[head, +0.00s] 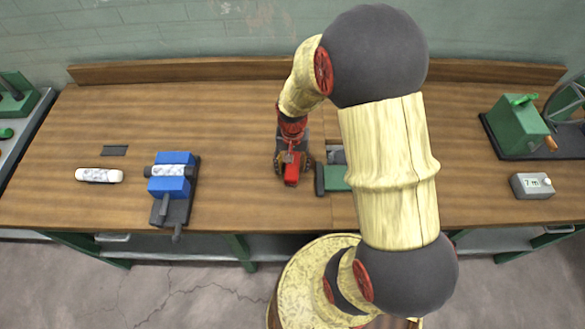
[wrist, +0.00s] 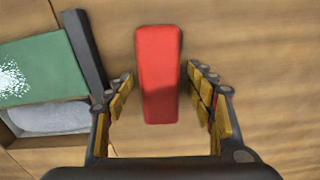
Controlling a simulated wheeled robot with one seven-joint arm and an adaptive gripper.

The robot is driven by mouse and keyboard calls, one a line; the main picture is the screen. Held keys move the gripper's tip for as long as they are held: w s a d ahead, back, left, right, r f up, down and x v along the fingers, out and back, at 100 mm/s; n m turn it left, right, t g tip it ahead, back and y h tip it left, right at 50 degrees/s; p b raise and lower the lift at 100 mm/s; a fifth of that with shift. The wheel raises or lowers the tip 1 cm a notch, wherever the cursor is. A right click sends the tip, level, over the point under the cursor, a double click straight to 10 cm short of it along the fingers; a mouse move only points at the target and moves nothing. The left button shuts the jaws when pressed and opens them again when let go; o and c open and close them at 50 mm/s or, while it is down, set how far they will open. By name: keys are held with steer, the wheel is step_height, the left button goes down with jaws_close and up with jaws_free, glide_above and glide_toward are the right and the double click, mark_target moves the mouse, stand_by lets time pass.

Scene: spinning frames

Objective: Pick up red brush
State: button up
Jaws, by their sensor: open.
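The red brush (wrist: 158,70) lies on the wooden bench, a plain red oblong block in the wrist view. In the head view the brush (head: 291,178) shows just below my gripper (head: 292,166), near the bench's front middle. In the wrist view my gripper (wrist: 168,105) is open, with one finger on each side of the brush. Gaps show between the fingers and the brush, so I see no contact on either side. The brush's bristles, if any, cannot be made out.
A green and dark object (head: 333,180) with a grey recess stands close to the right of the brush; it also shows at the left of the wrist view (wrist: 45,68). A blue device (head: 172,182) and a white cylinder (head: 99,175) lie left. A green machine (head: 517,125) and grey box (head: 531,186) stand right.

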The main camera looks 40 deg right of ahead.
steer(key=shift+c, duration=1.1)
steer(key=c, duration=1.1)
steer(key=shift+r, duration=0.15)
steer(key=shift+w+r, duration=0.1)
steer(key=shift+r, duration=0.45)
steer(key=s+a+r, duration=0.1)
steer(key=r, duration=0.1)
steer(key=s+a+r+p, duration=0.1)
steer(key=r, duration=0.2)
steer(key=s+a+r+p, duration=0.1)
steer(key=s+r, duration=0.1)
steer(key=r, duration=0.1)
steer(key=shift+s+a+r+p, duration=0.25)
steer(key=shift+s+a+r, duration=0.5)
steer(key=shift+s, duration=0.5)
steer(key=shift+s+a+r+p, duration=0.25)
steer(key=shift+s+a+r, duration=0.25)
steer(key=shift+s+a, duration=0.65)
steer(key=shift+s+a+r+p, duration=0.25)
steer(key=shift+s+a+r, duration=0.4)
steer(key=shift+s, duration=0.75)
